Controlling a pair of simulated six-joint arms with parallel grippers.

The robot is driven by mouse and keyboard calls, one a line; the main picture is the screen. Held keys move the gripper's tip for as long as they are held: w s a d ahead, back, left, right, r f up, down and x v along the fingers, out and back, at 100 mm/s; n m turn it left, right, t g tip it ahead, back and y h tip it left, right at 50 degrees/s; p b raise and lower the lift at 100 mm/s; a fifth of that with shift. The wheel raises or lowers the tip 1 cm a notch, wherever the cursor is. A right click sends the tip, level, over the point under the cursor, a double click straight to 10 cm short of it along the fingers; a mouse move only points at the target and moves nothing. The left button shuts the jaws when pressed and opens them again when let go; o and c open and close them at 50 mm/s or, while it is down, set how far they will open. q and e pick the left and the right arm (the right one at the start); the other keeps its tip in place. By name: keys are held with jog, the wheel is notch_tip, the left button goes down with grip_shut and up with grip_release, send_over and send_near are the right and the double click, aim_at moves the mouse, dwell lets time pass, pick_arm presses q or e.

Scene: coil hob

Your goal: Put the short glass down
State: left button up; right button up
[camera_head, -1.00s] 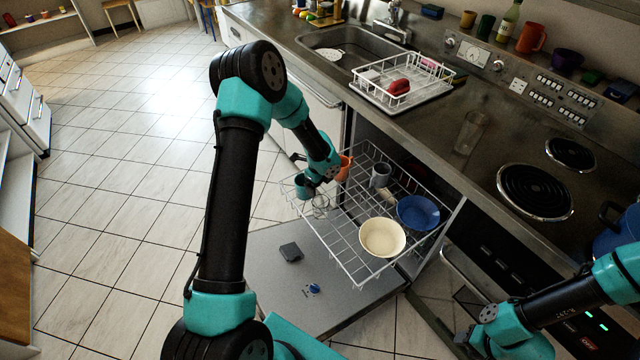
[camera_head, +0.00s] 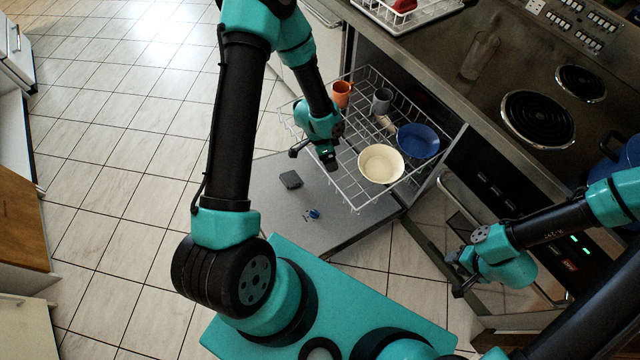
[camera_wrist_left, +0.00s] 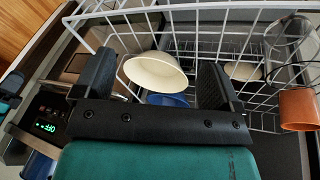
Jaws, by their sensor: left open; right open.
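A clear short glass (camera_wrist_left: 288,40) sits at the edge of the white wire dishwasher rack (camera_head: 349,192) in the left wrist view, beside the orange mug (camera_wrist_left: 297,108). In the head view my left arm covers that part of the rack. My left gripper (camera_head: 312,153) is open and empty above the rack's near left side. The left wrist view shows its two fingers (camera_wrist_left: 156,82) spread apart, with the glass outside them to the right. My right gripper (camera_head: 461,272) is open and empty near the oven front.
The rack also holds a grey mug (camera_head: 381,101), a cream bowl (camera_head: 381,164) and a blue bowl (camera_head: 418,141). A clear taller glass (camera_head: 480,55) stands on the counter near the coil burners (camera_head: 538,119). The open dishwasher door (camera_head: 270,205) lies below the rack.

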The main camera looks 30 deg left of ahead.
pick_arm(q)
jog(key=s+d+n, duration=0.4)
jog(key=s+n, duration=0.7)
jog(key=s, duration=0.1)
jog(key=shift+s+f, duration=0.2)
jog(key=shift+s, duration=0.05)
